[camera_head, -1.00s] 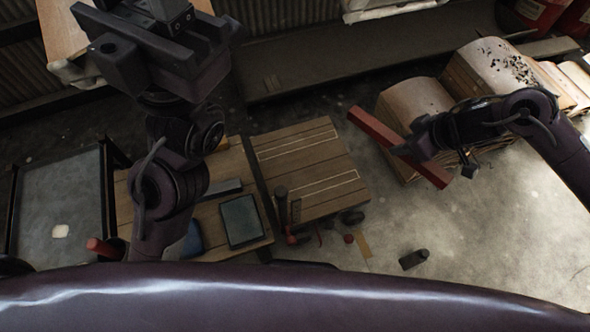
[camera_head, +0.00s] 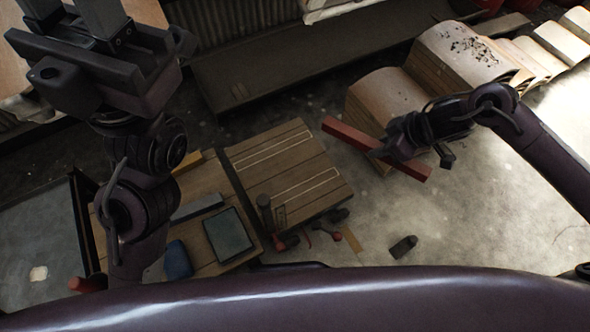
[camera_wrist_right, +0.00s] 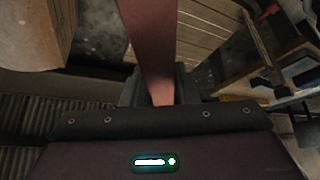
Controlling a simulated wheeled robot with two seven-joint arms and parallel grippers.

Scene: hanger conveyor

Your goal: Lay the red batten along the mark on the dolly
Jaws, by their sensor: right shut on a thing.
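The red batten (camera_head: 350,138) is held in the air in my right gripper (camera_head: 396,148), which is shut on it nearer its right end. Its left end points toward the dolly and shows just right of the dolly's far right corner. The dolly (camera_head: 262,180) is a low plank platform on casters. It has two narrow white outlined marks (camera_head: 306,184) on its top, and its deck between them is bare. In the right wrist view the batten (camera_wrist_right: 150,45) runs up from the jaws. My left gripper (camera_head: 73,22) is at the upper left, its fingers apart and empty.
A wooden bench (camera_head: 188,210) with a dark tablet-like plate (camera_head: 228,234) adjoins the dolly's left side. Tools lie by the dolly's near edge. A dark block (camera_head: 403,246) is on the floor. Floor at right is clear.

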